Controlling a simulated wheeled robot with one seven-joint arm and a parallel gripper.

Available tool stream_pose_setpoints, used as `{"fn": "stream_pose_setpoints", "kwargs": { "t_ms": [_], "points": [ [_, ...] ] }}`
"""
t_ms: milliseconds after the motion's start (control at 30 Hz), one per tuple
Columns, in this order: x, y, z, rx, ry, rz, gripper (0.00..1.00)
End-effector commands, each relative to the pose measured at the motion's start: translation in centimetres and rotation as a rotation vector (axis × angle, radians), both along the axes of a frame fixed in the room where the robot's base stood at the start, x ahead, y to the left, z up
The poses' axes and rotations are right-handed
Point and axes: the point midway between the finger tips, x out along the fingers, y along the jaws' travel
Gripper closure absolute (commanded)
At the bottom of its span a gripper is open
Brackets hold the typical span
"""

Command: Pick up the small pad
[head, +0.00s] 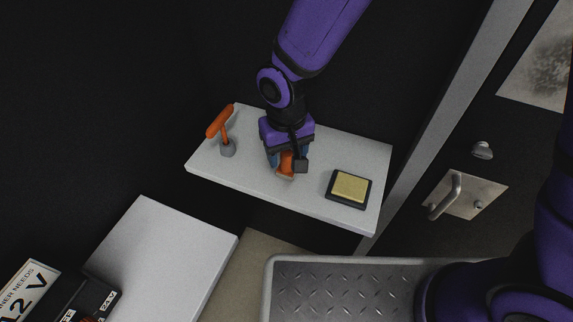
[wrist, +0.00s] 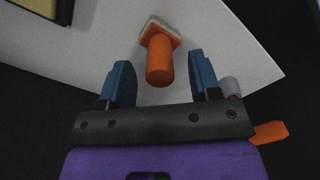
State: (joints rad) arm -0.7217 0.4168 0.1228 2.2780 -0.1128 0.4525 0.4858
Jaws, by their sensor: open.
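A small orange-handled pad (head: 285,168) with a square orange plate and a whitish edge is on the white shelf (head: 345,215), partly hidden by my gripper in the head view. In the wrist view the small pad (wrist: 160,60) shows its round orange handle pointing toward my gripper. My gripper (wrist: 160,78) is open, with one blue finger on each side of the handle's line and a visible gap to each. In the head view my gripper (head: 287,160) is right over the pad. I cannot tell how far the fingers reach down along the handle.
A black tray with a yellow top (head: 350,187) lies to the right on the shelf. An orange-handled tool on a grey round base (head: 228,148) stands to the left. A lower white surface (head: 165,255) is at lower left. A door handle (head: 447,195) is at right.

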Motion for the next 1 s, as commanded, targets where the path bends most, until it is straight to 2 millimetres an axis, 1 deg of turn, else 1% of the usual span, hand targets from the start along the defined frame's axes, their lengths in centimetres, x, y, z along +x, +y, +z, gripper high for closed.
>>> {"fn": "stream_pose_setpoints", "kwargs": {
  "t_ms": [33, 100, 200, 300, 500, 533, 567, 600, 667, 700, 767, 1000],
  "points": [
    [-0.1, 0.0, -0.8, -0.002, 0.002, 0.002, 0.43],
    [-0.1, 0.0, -1.7, -0.003, 0.002, 0.002, 0.43],
    [0.0, 0.0, -2.5, -0.002, 0.001, 0.001, 0.43],
    [0.0, 0.0, -2.9, -0.001, 0.000, 0.000, 0.43],
    [0.0, 0.0, -2.9, 0.000, -0.001, 0.000, 0.43],
    [0.0, 0.0, -2.9, 0.000, -0.001, 0.000, 0.45],
    [0.0, 0.0, -2.9, 0.000, -0.001, 0.000, 0.52],
    [0.0, 0.0, -2.9, 0.000, -0.001, 0.000, 0.61],
    [0.0, 0.0, -2.9, 0.000, -0.001, 0.000, 0.75],
    [0.0, 0.0, -2.9, 0.000, -0.001, 0.000, 0.84],
    [0.0, 0.0, -2.9, 0.000, -0.001, 0.000, 0.96],
    [0.0, 0.0, -2.9, 0.000, -0.001, 0.000, 0.96]
  ]
}}
